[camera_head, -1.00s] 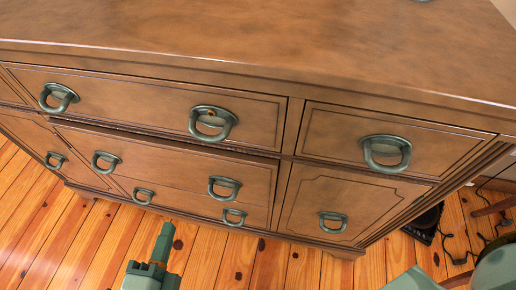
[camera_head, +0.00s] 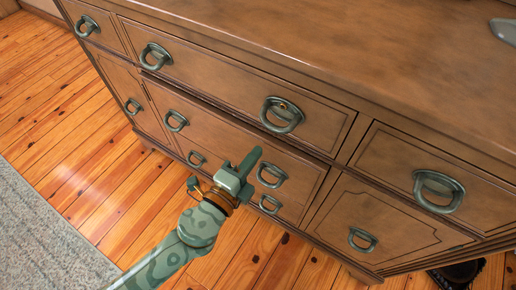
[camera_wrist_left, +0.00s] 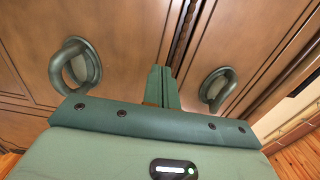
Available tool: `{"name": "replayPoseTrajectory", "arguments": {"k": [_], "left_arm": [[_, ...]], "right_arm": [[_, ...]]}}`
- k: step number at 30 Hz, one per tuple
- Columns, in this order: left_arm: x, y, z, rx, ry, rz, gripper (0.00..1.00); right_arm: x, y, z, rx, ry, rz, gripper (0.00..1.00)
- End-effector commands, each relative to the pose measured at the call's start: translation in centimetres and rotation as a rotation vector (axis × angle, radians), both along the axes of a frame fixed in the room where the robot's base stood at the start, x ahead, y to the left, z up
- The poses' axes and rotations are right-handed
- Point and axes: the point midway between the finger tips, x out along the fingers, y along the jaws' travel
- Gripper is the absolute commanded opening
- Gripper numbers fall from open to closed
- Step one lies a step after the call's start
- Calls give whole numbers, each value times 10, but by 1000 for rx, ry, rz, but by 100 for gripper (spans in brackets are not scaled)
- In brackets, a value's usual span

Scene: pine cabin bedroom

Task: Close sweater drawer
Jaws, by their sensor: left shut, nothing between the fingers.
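A brown wooden dresser (camera_head: 355,66) has several drawers with green-grey ring pulls. The wide middle drawer (camera_head: 215,128), under the wide top drawer (camera_head: 215,80), seems to stand slightly out, with a dark gap along its top edge. No label shows which drawer holds sweaters. My left gripper (camera_head: 250,162) is shut and empty, in front of the middle drawer near its right pull (camera_head: 272,175). In the left wrist view its shut fingers (camera_wrist_left: 161,84) point at the dresser front between two pulls, beside a dark gap. I cannot tell if they touch. My right gripper is out of view.
A plank floor (camera_head: 75,150) lies clear in front of the dresser, with a grey rug (camera_head: 50,240) at the lower left. A dark object (camera_head: 458,275) is on the floor at the lower right. A grey object (camera_head: 504,30) is on the dresser top.

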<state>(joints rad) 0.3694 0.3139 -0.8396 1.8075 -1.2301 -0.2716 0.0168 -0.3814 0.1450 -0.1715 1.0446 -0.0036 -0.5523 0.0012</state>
Motion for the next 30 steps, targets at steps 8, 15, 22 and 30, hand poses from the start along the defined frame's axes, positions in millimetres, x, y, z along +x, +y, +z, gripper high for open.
{"name": "replayPoseTrajectory", "arguments": {"k": [8,15,22,30], "left_arm": [[17,-12,-1,0,0,0,0],[18,-13,0,0,0,1,0],[29,-21,0,-3,1,3,0],[38,-26,1,-2,-2,3,0]], "right_arm": [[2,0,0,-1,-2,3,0],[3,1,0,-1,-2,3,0],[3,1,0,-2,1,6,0],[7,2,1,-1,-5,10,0]]}}
